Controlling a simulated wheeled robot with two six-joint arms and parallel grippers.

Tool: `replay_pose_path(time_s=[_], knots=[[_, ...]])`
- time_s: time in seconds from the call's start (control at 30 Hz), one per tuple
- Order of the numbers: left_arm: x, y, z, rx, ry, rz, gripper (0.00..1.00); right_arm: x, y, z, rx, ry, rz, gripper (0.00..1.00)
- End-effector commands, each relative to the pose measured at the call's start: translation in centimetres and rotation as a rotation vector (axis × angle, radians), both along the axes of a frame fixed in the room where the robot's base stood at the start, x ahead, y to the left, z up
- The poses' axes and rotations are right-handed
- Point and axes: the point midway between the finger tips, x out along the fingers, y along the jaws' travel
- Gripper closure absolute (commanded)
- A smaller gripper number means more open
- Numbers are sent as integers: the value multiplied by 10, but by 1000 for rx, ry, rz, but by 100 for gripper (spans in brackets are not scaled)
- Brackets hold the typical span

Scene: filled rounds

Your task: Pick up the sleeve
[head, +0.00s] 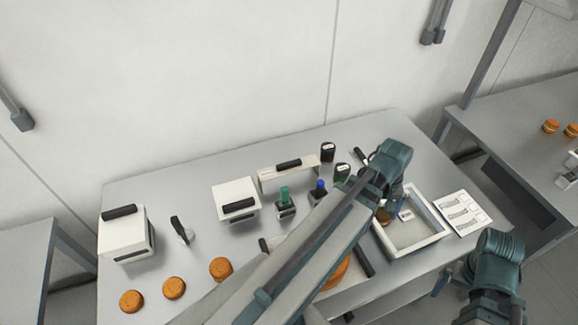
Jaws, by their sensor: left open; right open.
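No part is plainly marked as the sleeve. A white bridge-shaped piece with a black handle (268,174) stands at the back middle of the table, and I cannot tell whether it is the sleeve. My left gripper (392,207) is open and points down over the left part of the white tray (437,232), to the right of that piece. An orange-brown round (383,217) and a small pale labelled item (405,216) show by its fingers, and contact is unclear. My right gripper (442,284) is open at the lower right, off the table's front edge. My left arm hides the table's middle.
White lidded boxes (122,238) (233,192) stand left and centre. Orange rounds (174,288) lie along the front left. Green (285,196) and blue (320,186) stamp-like items and dark jars (327,151) stand behind my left arm. A printed sheet (462,214) lies right of the tray.

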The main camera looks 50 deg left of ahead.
Motion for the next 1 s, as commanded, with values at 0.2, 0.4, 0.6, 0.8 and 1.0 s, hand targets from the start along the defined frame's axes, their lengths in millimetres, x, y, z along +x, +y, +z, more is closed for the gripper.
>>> replay_pose_path(time_s=[0.2, 0.4, 0.6, 0.8, 1.0], knots=[[3, 101, 18, -92, -13, 586, 0, 0, 0, 15, 0, 0, -1, 0], [-15, 191, 33, -190, -19, 1109, 0, 0, 0, 26, 0, 0, -2, 0], [-48, 272, 47, -296, -22, 1576, 0, 0, 0, 36, 1, 0, -2, 0], [-78, 321, 56, -381, -23, 1878, 0, 0, 0, 41, 1, 0, -3, 0], [-89, 336, 58, -410, -22, 1976, 0, 0, 0, 42, 1, 0, -3, 0]])
